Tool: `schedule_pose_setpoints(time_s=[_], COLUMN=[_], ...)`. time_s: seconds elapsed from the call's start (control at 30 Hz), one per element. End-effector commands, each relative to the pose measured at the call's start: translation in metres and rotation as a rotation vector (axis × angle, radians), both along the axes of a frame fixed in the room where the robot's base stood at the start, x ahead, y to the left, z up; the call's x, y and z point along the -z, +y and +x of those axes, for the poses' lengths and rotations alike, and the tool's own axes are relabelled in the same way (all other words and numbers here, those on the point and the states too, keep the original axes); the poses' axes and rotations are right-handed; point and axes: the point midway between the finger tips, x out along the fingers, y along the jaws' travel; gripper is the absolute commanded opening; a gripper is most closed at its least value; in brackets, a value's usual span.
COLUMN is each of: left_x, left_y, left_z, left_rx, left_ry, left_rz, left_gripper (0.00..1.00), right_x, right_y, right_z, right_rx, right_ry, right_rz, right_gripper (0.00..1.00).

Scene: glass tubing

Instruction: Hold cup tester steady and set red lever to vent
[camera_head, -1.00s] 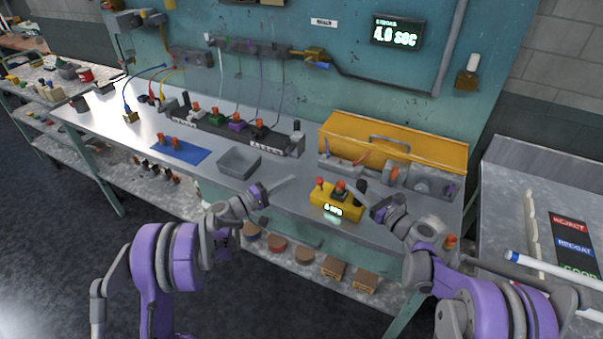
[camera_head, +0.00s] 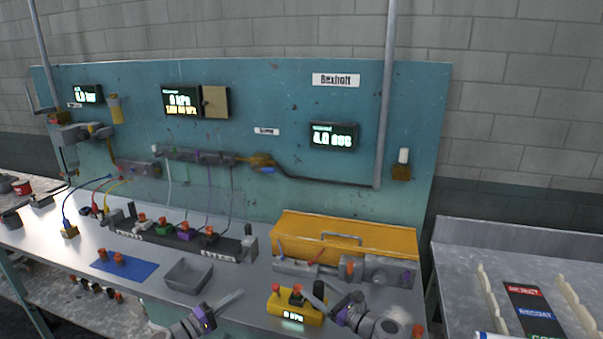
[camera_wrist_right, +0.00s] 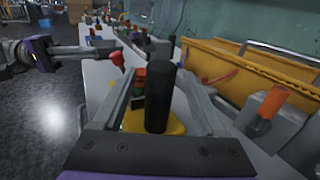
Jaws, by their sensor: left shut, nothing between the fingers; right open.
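The yellow cup tester (camera_head: 290,309) sits near the bench's front edge with a lit front display. Its red lever (camera_head: 276,289) stands up at the left end and also shows in the right wrist view (camera_wrist_right: 118,60). Beside it a dark cup with an orange-red top (camera_head: 297,291) sits on the tester. My left gripper (camera_head: 241,294) is shut and empty, left of the lever and apart from it. My right gripper (camera_wrist_right: 158,78) is open, its fingers around the tester's upper side. A black upright cylinder (camera_wrist_right: 158,100) hides part of the tester there.
A grey tray (camera_head: 188,277) and a blue mat (camera_head: 124,264) with orange-topped pieces lie to the left. A grey fixture (camera_head: 375,270) and yellow toolbox (camera_head: 345,234) stand behind the tester. A wall display (camera_head: 182,101) seems to read 0 kPa. A side table (camera_head: 460,290) is at right.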

Motion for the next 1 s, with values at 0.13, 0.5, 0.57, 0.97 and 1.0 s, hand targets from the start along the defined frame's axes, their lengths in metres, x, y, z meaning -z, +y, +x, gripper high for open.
schedule_pose_setpoints(time_s=[0.13, 0.5, 0.57, 0.97, 1.0], left_x=[0.0, 0.0, 0.0, -0.003, -0.005], left_y=[0.0, 0.0, 0.0, -0.005, -0.009], left_z=[0.0, 0.0, 0.0, -0.002, -0.004], left_rx=[0.0, 0.0, 0.0, 0.006, 0.012], left_ry=[0.0, 0.0, 0.0, 0.008, 0.017], left_rz=[0.0, 0.0, 0.0, 0.016, 0.033], left_gripper=[0.0, 0.0, 0.0, 0.0, 0.0], right_x=[0.0, 0.0, 0.0, -0.001, -0.003], right_y=[-0.001, -0.045, -0.055, -0.085, -0.083], right_z=[-0.001, -0.041, -0.05, -0.084, -0.088], right_rx=[0.0, 0.004, 0.004, -0.004, -0.01], right_ry=[0.0, 0.001, 0.001, -0.007, -0.015], right_rz=[0.0, -0.001, -0.001, -0.027, -0.058], right_gripper=[0.74, 0.74, 0.74, 0.74, 0.74])
